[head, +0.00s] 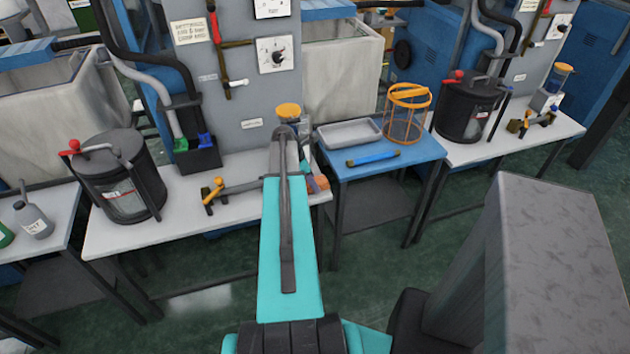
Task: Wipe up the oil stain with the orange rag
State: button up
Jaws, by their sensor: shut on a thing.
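My teal arm reaches forward to the white table at the middle. My gripper (308,178) is at its far end, mostly hidden behind the arm, low by the right end of this table. It is shut on the orange rag (319,184), of which only a small orange-brown part shows to the right of the arm. I cannot tell whether the rag touches the tabletop. I cannot make out the oil stain; the arm covers part of the tabletop.
The white table (140,235) bears a dark lidded drum (118,178), a black bin (190,153) and a yellow-handled tool (213,192). A grey block (550,260) stands at right.

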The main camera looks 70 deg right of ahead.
jog(key=shift+w+a, duration=0.75)
jog(key=shift+w, duration=0.2)
jog(key=shift+w+a+p, duration=0.3)
jog(key=shift+w+a, duration=0.1)
jog(key=shift+w, duration=0.1)
jog(key=shift+w+a+f, duration=0.1)
jog(key=shift+w+a, duration=0.75)
jog(key=shift+w, duration=0.15)
jog(key=shift+a, duration=0.1)
